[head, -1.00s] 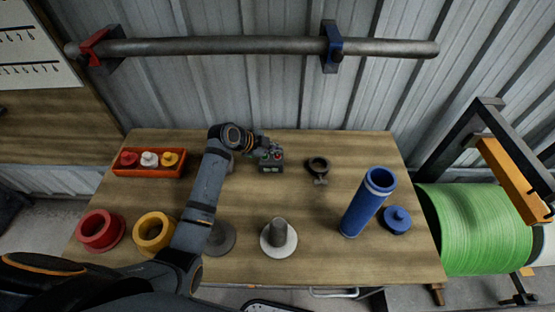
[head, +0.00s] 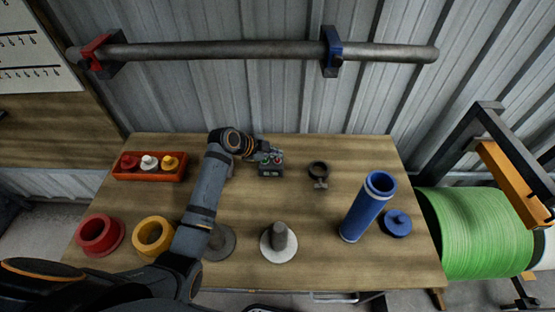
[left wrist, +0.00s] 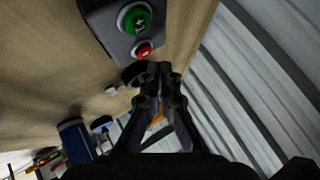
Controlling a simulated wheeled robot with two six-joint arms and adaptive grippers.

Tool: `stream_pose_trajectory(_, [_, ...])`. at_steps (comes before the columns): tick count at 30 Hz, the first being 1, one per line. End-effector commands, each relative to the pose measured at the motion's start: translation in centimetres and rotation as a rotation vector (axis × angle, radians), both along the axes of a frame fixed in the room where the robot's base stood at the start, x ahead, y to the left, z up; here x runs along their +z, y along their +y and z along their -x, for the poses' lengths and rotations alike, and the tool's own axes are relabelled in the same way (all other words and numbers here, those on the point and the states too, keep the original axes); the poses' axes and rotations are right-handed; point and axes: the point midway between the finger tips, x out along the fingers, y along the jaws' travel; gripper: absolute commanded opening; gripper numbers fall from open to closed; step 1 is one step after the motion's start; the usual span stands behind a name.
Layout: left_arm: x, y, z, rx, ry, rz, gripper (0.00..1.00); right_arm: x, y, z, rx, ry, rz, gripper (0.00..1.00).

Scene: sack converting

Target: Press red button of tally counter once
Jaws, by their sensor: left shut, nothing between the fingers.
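The tally counter (head: 271,173) is a small dark grey box near the back middle of the table. In the left wrist view, its body (left wrist: 103,22) shows at the top, with a green plus button (left wrist: 136,18) and a smaller red button (left wrist: 143,50). My left gripper (head: 264,150) is shut and empty at the counter's back edge. In the left wrist view its fingertips (left wrist: 160,68) appear just below and right of the red button. I cannot tell whether they touch the counter. My right gripper is not in view.
An orange tray (head: 150,176) with small knobs lies at the back left. A black ring part (head: 318,170) lies right of the counter. Red (head: 97,236) and yellow (head: 153,239) rings lie at the front left.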

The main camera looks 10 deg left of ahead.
Motion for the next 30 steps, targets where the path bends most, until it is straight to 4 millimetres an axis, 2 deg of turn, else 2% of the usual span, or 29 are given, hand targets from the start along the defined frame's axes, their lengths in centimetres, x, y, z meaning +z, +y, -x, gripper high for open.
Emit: stream_pose_trajectory(30, [-0.94,-0.01,0.01,0.000,0.000,0.000,0.00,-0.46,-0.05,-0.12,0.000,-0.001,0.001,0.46])
